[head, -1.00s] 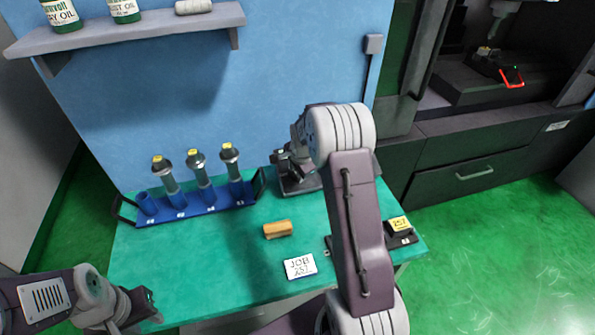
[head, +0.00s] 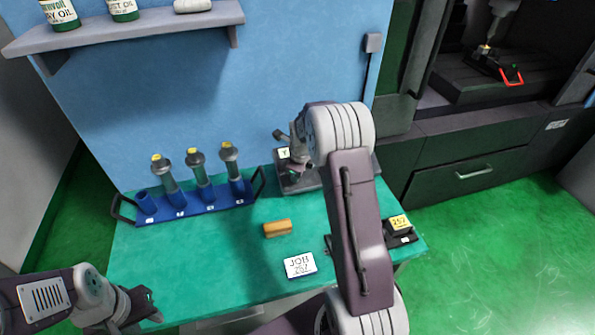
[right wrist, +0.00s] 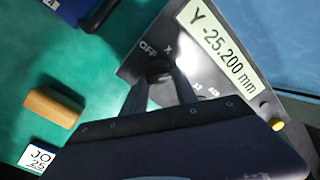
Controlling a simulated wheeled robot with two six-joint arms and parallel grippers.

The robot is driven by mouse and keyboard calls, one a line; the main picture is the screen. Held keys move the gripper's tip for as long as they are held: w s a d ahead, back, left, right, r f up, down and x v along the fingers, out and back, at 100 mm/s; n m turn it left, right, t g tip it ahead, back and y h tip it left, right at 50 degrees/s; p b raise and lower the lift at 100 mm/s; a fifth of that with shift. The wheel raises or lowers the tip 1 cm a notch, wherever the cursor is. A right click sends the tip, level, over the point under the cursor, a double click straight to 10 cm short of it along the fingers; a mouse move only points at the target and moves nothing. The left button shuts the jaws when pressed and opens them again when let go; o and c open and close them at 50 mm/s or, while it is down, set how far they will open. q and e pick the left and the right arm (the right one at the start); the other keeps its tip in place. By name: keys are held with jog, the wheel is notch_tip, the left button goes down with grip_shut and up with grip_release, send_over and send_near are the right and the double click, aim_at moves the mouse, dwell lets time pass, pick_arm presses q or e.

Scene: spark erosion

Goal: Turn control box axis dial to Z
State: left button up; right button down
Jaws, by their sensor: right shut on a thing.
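The control box (head: 293,186) stands at the back right of the green bench, partly hidden by my right arm. In the right wrist view its grey face (right wrist: 140,62) carries a pale display (right wrist: 222,47) reading "Y -25.200 mm". The labels OFF and X show beside the dark axis dial (right wrist: 158,70); other labels are partly covered. My right gripper (right wrist: 161,84) is shut on the dial, one finger on each side. The dial's pointer cannot be made out. My left gripper (head: 150,304) is open and empty at the bench's front left.
A blue rack (head: 200,204) with several tool holders stands at the back left. A wooden block (head: 278,228) and a job card (head: 300,265) lie mid-bench. The bench's left front is clear.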

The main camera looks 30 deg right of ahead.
jog(key=m+p, duration=0.1)
jog(key=m, duration=0.5)
jog(key=shift+a, duration=0.1)
jog(key=shift+m, duration=0.3)
dwell(0.4)
jog(key=c, duration=1)
grip_release()
jog(key=shift+o, duration=0.2)
jog(key=shift+r, duration=0.1)
jog(key=d+v, duration=0.1)
jog(key=v, duration=0.8)
jog(key=shift+a+b, duration=0.35)
jog(key=shift+a, duration=0.15)
